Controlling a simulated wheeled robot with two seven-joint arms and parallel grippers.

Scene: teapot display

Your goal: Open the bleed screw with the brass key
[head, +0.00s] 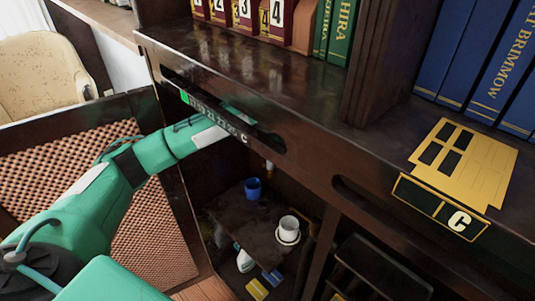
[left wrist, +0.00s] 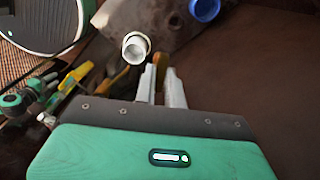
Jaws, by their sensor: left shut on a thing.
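My left gripper (left wrist: 161,75) shows in the left wrist view with its two pale fingers close together around a narrow thing, mostly hidden between them. A brass-coloured piece (left wrist: 121,79) shows just left of the fingers; it looks like part of the brass key, but its shape is unclear. In the head view my left arm reaches to the slotted front board, and the board hides the gripper's fingers. A small pale and orange bit (head: 269,168) shows below the board. I cannot make out the bleed screw. My right gripper is not in view.
The slotted board (head: 310,160) runs above an open cabinet. Inside, a blue cup (head: 253,188) and a white cup (head: 289,230) stand on a dark surface (head: 240,216). A woven door panel (head: 75,165) stands open at left. Books (head: 485,55) fill the shelf above.

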